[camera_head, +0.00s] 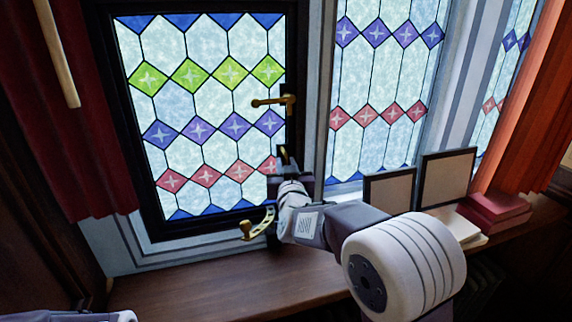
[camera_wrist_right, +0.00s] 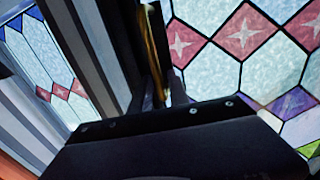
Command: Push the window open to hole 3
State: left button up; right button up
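The stained-glass window (camera_head: 196,165) has a black frame and fills the left half of the head view. Its brass handle (camera_head: 274,101) is on the right side of the frame. A brass window stay (camera_head: 259,223) with a rounded end sticks out at the lower right corner; my right wrist hides its other end. I cannot tell which hole it is at, or whether the window is ajar. My right gripper (camera_head: 285,163) is at the frame's lower right, above the stay. In the right wrist view a brass strip (camera_wrist_right: 157,45) stands at the fingertips (camera_wrist_right: 163,92); contact and finger gap are unclear. My left gripper is out of view.
A wooden sill (camera_head: 200,285) runs below the window, bare at the left. A red curtain (camera_head: 70,150) hangs at the left and an orange one (camera_head: 530,110) at the right.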

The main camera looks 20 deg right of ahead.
jog(key=shift+w, duration=0.15)
grip_shut()
jog(key=shift+w+f, duration=0.2)
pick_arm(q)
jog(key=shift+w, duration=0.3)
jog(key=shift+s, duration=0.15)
pick_arm(e)
jog(key=shift+s, duration=0.2)
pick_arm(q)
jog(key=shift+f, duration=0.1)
pick_arm(e)
jog(key=shift+f, duration=0.15)
